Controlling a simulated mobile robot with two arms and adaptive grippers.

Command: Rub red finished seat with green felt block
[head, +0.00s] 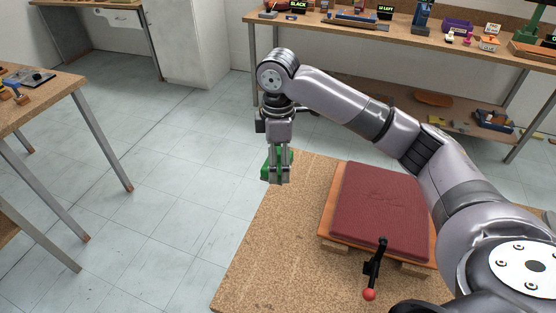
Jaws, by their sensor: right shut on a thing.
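The red finished seat (381,212) lies flat on an orange-brown board on the workbench at the lower right. The green felt block (268,170) is at the far left corner of that bench, held in my right gripper (278,178). My right gripper points down and is shut on the block, with its fingers covering the block's middle. The gripper and block are to the left of the seat and apart from it. I cannot tell how high the block is above the bench edge. My left gripper is not in view.
The seat's board (327,224) rests on wooden blocks. A black clamp with a red knob (370,294) stands at its front edge. The bench top (268,250) left of the seat is clear. A long back bench (340,32) holds several tools, and another table (50,92) stands left.

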